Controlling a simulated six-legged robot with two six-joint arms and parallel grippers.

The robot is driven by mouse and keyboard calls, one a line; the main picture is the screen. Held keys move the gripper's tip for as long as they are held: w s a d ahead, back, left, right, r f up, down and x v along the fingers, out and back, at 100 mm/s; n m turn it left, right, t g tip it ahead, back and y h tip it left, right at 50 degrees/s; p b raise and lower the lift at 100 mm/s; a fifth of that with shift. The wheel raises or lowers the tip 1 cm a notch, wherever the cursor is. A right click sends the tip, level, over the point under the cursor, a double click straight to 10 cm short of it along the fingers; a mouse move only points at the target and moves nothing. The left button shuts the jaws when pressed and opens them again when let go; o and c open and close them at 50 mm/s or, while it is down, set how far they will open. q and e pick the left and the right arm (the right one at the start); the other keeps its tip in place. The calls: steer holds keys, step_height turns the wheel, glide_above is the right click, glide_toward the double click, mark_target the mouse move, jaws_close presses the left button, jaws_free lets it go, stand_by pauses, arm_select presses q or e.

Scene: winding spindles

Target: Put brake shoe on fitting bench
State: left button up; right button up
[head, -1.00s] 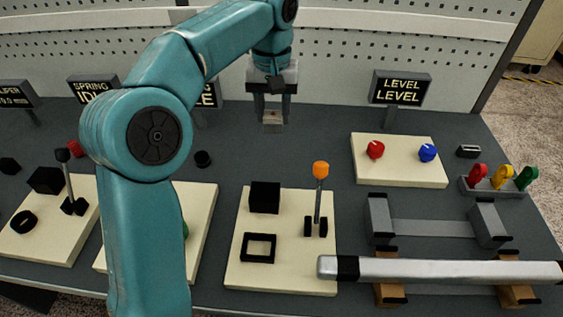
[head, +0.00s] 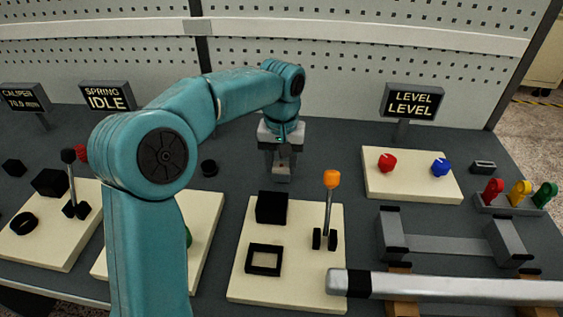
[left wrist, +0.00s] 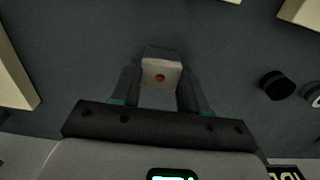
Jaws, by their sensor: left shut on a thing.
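In the left wrist view the block (left wrist: 160,74) sits between the two fingers of the gripper (left wrist: 161,80). The dark grey benchtop (head: 340,150), which I take to be the fitting bench, lies below it. The block is low over a bare stretch behind the middle cream board. I cannot tell whether it touches the surface. My right gripper is not in view.
The middle cream board (head: 300,283) carries a black block (head: 272,207), a square frame and an orange-knobbed lever (head: 331,180). A cream board with red and blue knobs (head: 412,190) stands right. A black round piece (head: 209,168) is left of the gripper. A silver bar (head: 450,287) lies front right.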

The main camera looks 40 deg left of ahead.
mark_target(282, 165)
arm_select(q)
steer(key=shift+f, duration=0.25)
steer(key=o, duration=1.1)
steer(key=shift+w, duration=0.1)
steer(key=shift+o, duration=0.2)
step_height(282, 165, up, 12)
steer(key=p, duration=0.3)
steer(key=shift+r, duration=0.2)
